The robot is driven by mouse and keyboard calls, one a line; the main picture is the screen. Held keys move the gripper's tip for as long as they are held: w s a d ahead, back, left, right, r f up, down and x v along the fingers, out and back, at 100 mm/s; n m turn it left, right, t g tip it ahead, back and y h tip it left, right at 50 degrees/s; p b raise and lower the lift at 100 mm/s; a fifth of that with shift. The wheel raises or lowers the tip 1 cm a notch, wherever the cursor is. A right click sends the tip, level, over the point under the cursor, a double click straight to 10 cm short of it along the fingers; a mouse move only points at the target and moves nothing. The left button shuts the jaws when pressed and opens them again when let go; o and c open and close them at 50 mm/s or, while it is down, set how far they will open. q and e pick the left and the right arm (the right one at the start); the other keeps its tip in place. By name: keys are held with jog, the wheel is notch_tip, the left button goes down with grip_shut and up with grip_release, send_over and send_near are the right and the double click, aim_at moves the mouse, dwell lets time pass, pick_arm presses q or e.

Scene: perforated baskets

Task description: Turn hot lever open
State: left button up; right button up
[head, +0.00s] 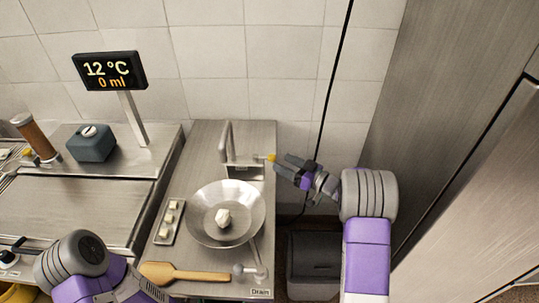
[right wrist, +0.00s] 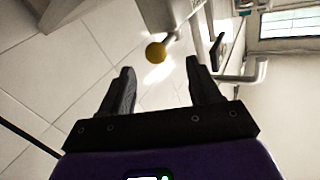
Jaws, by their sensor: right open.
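A lever with a yellow ball tip (head: 271,157) sticks out at the right of the faucet (head: 225,143), behind the round metal basin (head: 201,225). I see no hot mark on it. My right gripper (head: 277,164) is open and empty, with its fingertips close to the ball in the head view. In the right wrist view the yellow ball (right wrist: 156,52) lies ahead of the gap between the two fingers (right wrist: 160,76), not clasped. Of my left arm only part shows at the lower left; its fingers are out of the frame.
A display (head: 110,70) reads 12 °C and 0 ml. A white lump (head: 223,217) lies in the basin. A drain lever (head: 241,269), a wooden spatula (head: 182,274) and a small tray (head: 162,236) are around it. A dark bin (head: 313,258) stands right of the counter.

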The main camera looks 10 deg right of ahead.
aim_at(272, 157)
jog(key=x, duration=0.6)
jog(key=shift+f, duration=0.15)
jog(key=shift+c, duration=0.4)
